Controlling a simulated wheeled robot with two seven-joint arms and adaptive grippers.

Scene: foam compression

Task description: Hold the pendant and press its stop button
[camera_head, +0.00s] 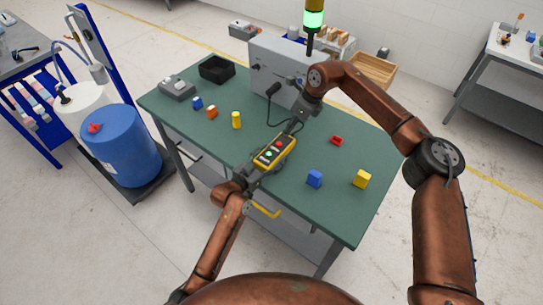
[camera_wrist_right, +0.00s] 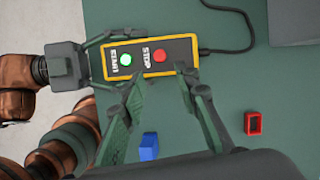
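The pendant (camera_head: 273,152) is a yellow-edged box with a dark face, above the green table in the head view. In the right wrist view the pendant (camera_wrist_right: 180,65) shows a green START button (camera_wrist_right: 125,60) and a red STOP button (camera_wrist_right: 159,56). My left gripper (camera_head: 256,168) is shut on the pendant's START end; its fingers lie along both sides in the right wrist view (camera_wrist_right: 100,62). My right gripper (camera_head: 294,126) is over the pendant's STOP end, empty. Its fingers (camera_wrist_right: 156,82) are spread apart, their tips near the pendant's lower edge. Contact cannot be told.
A cable (camera_wrist_right: 240,15) runs from the pendant to a grey machine (camera_head: 285,72). Blue (camera_head: 314,179) and yellow (camera_head: 362,179) blocks and a red open piece (camera_head: 337,140) lie at right. Several small pieces, a black bin (camera_head: 216,69) and a grey device (camera_head: 177,88) stand at left.

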